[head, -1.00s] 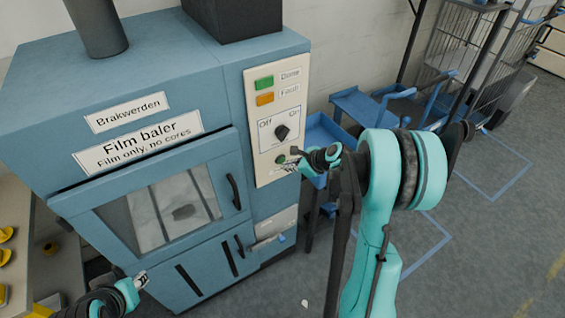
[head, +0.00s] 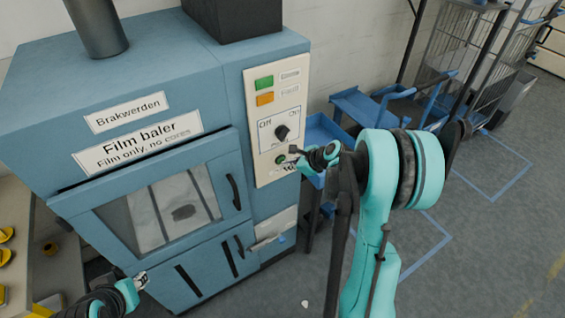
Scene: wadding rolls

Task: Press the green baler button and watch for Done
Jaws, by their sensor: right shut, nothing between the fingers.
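The blue film baler (head: 225,75) stands at the left, with a cream control panel (head: 291,115) on its front right. The panel has a green Done lamp (head: 264,83), an orange Fault lamp (head: 265,99) and a black Off/On knob (head: 282,132). The small round green button (head: 281,159) is low on the panel. My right gripper (head: 294,156) is shut and empty, its tips just right of the button; I cannot tell whether they touch it. My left gripper (head: 142,280) is at the lower left, in front of the baler; its jaws are too small to read.
The baler's windowed door (head: 160,212) is closed. Blue carts (head: 365,105) and a wire cage trolley (head: 455,45) stand behind my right arm. A shelf with yellow items (head: 6,236) is at the left edge. Grey floor is free at the right.

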